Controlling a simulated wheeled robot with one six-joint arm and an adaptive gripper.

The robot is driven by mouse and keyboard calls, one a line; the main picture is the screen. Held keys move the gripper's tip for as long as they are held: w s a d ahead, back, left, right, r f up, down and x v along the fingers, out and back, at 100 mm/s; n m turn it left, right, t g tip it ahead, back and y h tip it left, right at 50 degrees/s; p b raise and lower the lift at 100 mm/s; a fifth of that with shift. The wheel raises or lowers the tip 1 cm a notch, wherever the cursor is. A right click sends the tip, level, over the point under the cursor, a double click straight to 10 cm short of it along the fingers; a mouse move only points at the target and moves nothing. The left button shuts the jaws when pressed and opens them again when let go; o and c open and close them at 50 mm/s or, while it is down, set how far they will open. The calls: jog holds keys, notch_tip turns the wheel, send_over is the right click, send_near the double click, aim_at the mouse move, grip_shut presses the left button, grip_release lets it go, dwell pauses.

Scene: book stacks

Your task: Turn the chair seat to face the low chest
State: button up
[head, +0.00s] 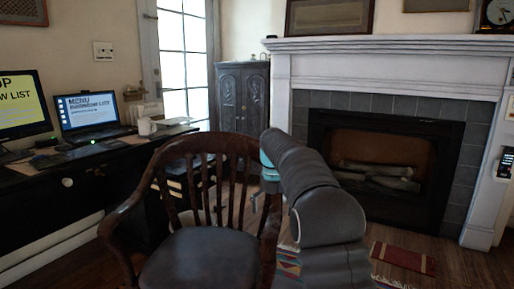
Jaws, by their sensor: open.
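A dark wooden armchair (200,258) with a slatted back and a dark padded seat stands in the near middle of the head view. Its curved backrest is on the far side, so the open front of the seat faces toward me. My arm reaches in from the lower right and bends down beside the right end of the backrest. My gripper (259,201) is mostly hidden by my own arm; it is open, close to the chair's right side. I cannot tell whether it touches the chair. I cannot pick out a low chest for certain in this view.
A dark carved cabinet (242,97) stands at the back wall. A white fireplace (390,58) fills the right. A black desk (45,200) with a laptop (90,112), monitor and mug (147,126) is at left. A red rug (403,258) lies on the wood floor at right.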

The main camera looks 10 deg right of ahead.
jog(key=shift+r, duration=3.3)
jog(key=s+r+m+t, duration=0.1)
jog(key=s+r+m, duration=0.2)
jog(key=s+m, duration=0.6)
jog(key=s+r+m+t, duration=0.2)
jog(key=s+m, duration=0.5)
jog(key=s, duration=0.5)
jog(key=s+f+m+t, duration=0.1)
jog(key=s+f+m, duration=0.5)
jog(key=s+m, duration=0.2)
jog(key=s+f+m+t, duration=0.1)
jog(key=s+f+m, duration=0.5)
jog(key=s, duration=0.6)
jog(key=shift+s+a+m+t, duration=0.3)
jog(key=shift+s+a+m, duration=0.05)
jog(key=shift+m, duration=0.85)
jog(key=shift+f, duration=0.1)
